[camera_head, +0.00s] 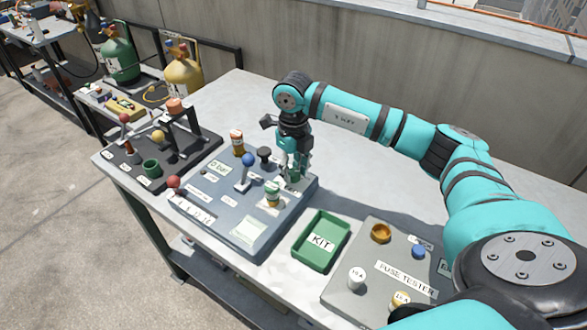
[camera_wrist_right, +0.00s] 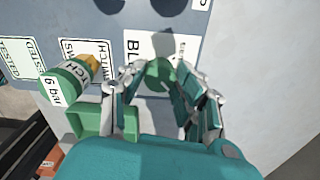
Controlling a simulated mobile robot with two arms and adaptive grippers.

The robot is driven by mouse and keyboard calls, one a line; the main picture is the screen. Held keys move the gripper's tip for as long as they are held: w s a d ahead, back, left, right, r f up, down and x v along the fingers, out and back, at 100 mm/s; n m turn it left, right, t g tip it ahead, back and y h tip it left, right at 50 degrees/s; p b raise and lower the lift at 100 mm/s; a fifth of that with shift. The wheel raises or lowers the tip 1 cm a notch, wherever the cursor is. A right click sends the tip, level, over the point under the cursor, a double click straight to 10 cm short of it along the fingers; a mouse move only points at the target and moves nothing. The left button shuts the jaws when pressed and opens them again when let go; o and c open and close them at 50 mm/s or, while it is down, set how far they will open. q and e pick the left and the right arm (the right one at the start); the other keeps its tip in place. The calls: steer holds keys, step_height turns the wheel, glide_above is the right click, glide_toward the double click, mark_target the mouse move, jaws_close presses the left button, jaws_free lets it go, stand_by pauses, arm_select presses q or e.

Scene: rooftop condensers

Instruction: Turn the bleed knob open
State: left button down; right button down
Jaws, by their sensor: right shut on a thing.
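The bleed knob is a green round knob at the right back corner of the blue-grey panel (camera_head: 218,215). In the right wrist view the knob (camera_wrist_right: 160,74) sits between the fingers, beside a label whose visible letters read "BL". My right gripper (camera_head: 292,172) points down over that corner, its fingers shut on the knob and hiding most of it in the head view. In the wrist view the gripper (camera_wrist_right: 163,80) has one finger on each side of the knob. The knob's turn angle cannot be read. My left gripper is not in view.
A green-and-white cylinder (camera_head: 272,194) marked "6 bar" stands close to the gripper. A blue-topped lever (camera_head: 248,160) and a black knob (camera_head: 264,154) are nearby. A green KIT tray (camera_head: 321,241) and a grey fuse tester (camera_head: 388,266) lie to the right.

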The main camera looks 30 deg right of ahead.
mark_target(294, 171)
steer(key=shift+r, duration=0.1)
steer(key=c, duration=0.9)
jaws_free()
steer(key=shift+c, duration=0.2)
step_height(294, 171, up, 12)
